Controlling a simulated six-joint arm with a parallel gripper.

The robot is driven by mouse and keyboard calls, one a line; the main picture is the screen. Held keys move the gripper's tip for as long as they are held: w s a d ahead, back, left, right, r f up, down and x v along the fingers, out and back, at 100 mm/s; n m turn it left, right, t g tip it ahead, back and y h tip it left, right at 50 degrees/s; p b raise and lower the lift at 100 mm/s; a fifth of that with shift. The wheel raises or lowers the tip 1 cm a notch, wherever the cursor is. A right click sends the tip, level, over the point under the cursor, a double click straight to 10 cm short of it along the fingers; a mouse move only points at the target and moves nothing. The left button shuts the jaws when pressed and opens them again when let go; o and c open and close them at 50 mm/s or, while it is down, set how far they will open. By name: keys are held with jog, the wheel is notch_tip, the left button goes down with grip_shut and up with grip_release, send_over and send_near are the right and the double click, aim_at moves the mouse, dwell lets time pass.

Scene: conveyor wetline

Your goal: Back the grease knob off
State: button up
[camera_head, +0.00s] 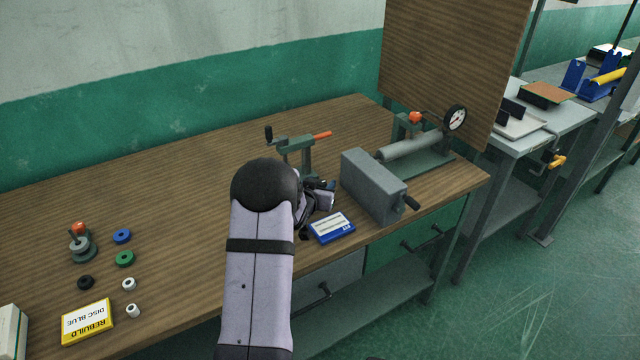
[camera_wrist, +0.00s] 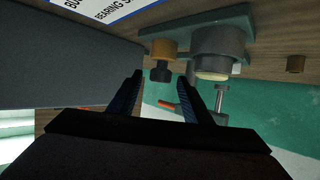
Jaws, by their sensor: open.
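My gripper (camera_wrist: 161,78) is open, with its two dark fingers apart and nothing held between them. In the wrist view a small dark knob (camera_wrist: 160,73) under a brass-coloured collar (camera_wrist: 163,48) shows just beyond and between the fingertips. I cannot tell for certain that it is the grease knob, nor how far away it is. Beside it is a thick grey cylinder (camera_wrist: 218,50) with a cream end, against a dark green plate (camera_wrist: 185,22). In the head view my gripper (camera_head: 324,192) is low over the bench, partly hidden by my arm, and the small knob cannot be made out.
A grey box (camera_head: 372,187) with a dark handle stands right of my gripper, and a blue-and-white carton (camera_head: 332,228) lies in front. A green press (camera_head: 297,152) with an orange lever stands behind. A gauge (camera_head: 456,118) is farther right.

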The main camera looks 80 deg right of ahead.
jog(key=shift+c, duration=0.7)
jog(key=c, duration=0.9)
jog(key=shift+c, duration=0.2)
jog(key=shift+f+b, duration=0.15)
jog(key=shift+b, duration=0.45)
jog(key=shift+s+n+t+b, duration=0.1)
jog(key=shift+n+t+b, duration=0.2)
jog(key=shift+b, duration=0.2)
jog(key=shift+n+t+b, duration=0.3)
jog(key=shift+t+b, duration=0.1)
jog(key=shift+b, duration=0.5)
jog(key=shift+r+b, duration=0.2)
jog(key=shift+b, duration=0.1)
jog(key=o, duration=1.1)
